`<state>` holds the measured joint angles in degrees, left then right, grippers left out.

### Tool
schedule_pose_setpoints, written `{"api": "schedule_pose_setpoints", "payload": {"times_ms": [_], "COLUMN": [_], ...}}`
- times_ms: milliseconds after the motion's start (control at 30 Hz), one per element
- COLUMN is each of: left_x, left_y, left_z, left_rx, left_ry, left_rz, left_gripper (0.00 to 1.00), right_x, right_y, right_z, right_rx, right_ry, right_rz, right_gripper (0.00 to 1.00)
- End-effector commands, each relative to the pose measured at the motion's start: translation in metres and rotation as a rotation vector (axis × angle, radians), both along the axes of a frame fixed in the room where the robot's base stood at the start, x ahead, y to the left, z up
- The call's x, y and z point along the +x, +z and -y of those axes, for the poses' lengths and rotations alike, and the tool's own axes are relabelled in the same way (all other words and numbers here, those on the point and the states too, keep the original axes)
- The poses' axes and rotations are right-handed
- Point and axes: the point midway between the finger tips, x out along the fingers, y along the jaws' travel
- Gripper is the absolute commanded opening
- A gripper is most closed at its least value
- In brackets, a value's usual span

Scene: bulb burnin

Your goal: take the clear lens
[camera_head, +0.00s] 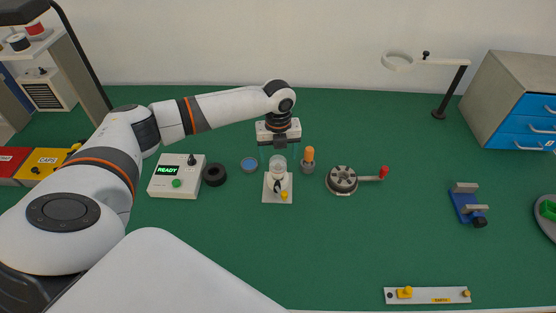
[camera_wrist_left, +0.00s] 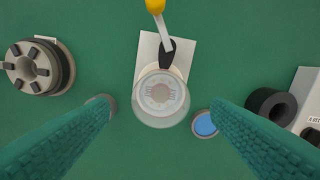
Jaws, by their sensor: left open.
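The clear lens (camera_head: 279,163) is a see-through round cup on a small white stand (camera_head: 270,196) in the middle of the green table. In the left wrist view the clear lens (camera_wrist_left: 160,98) shows as a pale disc near the centre, in front of the white stand plate (camera_wrist_left: 149,48). My left gripper (camera_head: 279,143) is behind and above it in the head view. Its two teal fingers are open, one on each side of the lens in the left wrist view, with visible gaps and nothing between them gripped. My right gripper is not in view.
A blue disc (camera_head: 249,164) and black ring (camera_head: 214,175) lie left of the stand, beside a READY box (camera_head: 178,183). An orange-topped piece (camera_head: 308,156) and grey round fixture (camera_head: 342,180) stand right. The front middle of the table is clear.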

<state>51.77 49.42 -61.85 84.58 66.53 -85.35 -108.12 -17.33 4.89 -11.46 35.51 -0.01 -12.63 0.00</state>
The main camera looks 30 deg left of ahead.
Motion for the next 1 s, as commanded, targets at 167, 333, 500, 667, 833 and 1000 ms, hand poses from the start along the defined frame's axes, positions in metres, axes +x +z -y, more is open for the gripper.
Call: {"api": "schedule_pose_setpoints", "payload": {"times_ms": [167,333,500,667,833,1000], "left_x": [-0.002,-0.002,-0.002,-0.002,-0.001,-0.001], "left_y": [-0.022,-0.027,-0.027,-0.027,-0.026,-0.025], "left_z": [0.000,0.000,0.000,0.000,0.000,0.000], "left_rx": [-0.001,0.001,0.000,0.000,0.000,0.000], "left_ry": [0.000,0.000,0.000,0.000,0.000,0.000], "left_rz": [-0.002,-0.001,0.000,0.000,0.000,0.001], "left_gripper": [0.72,0.72,0.64,0.38,0.25,0.25], "right_x": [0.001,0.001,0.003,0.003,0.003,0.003], "right_y": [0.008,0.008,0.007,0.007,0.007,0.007], "right_z": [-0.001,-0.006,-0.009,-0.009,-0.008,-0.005], "right_rx": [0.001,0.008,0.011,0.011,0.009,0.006], "right_ry": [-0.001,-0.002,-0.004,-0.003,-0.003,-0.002], "right_rz": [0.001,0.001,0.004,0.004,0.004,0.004], "right_gripper": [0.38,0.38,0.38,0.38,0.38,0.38]}}
